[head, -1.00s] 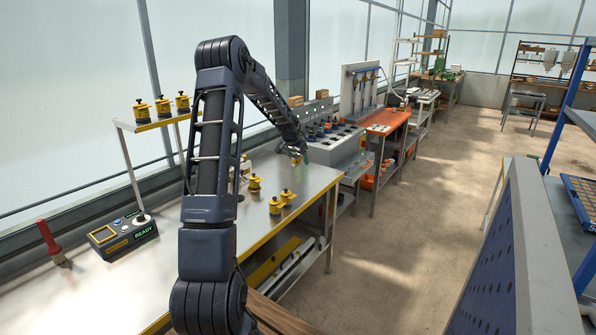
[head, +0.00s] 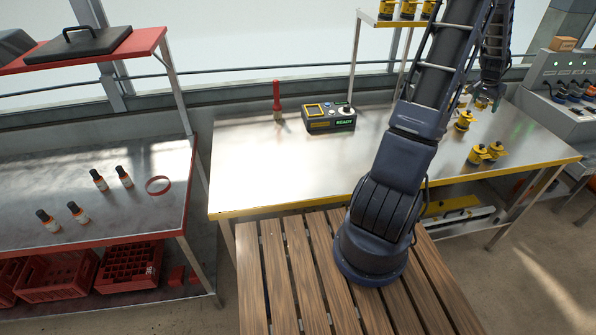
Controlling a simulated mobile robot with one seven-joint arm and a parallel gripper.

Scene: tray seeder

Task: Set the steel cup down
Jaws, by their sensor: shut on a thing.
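My gripper (head: 484,103) is small and far off at the right in the head view, low over the back right part of the steel-topped bench (head: 270,170). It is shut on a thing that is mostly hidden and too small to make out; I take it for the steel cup. I cannot tell whether that thing touches the bench. No other steel cup can be made out.
Yellow-and-black pots (head: 478,155) stand on the bench near my gripper; more sit on a raised shelf (head: 376,20). A control box (head: 329,117) reading READY and a red-handled brush (head: 277,100) are at the back. The bench's middle is clear. Bottles (head: 98,180) stand on the left table.

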